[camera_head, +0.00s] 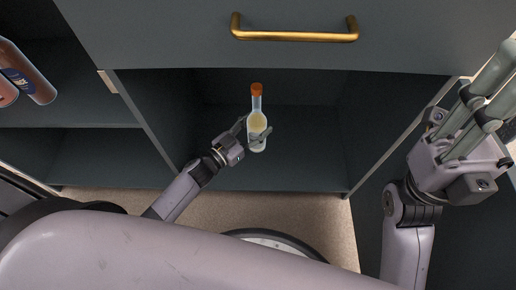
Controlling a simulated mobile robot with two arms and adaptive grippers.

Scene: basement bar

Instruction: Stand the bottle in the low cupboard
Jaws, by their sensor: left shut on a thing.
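A bottle (257,121) with an orange cap and pale yellow contents is upright inside the open low cupboard (305,178). My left gripper (257,132) is shut on the bottle around its body, reaching in from the lower left. The bottle's base appears at or close to the cupboard floor; I cannot tell whether it touches. My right gripper (490,85) is raised at the far right, apart from the bottle. Its fingers point up and right, and its opening is unclear.
A drawer front with a brass handle (295,36) overhangs the cupboard. A side panel (147,122) bounds it on the left. Open shelves (75,112) at left hold brownish bottles (27,75). Cupboard floor to the bottle's right is clear.

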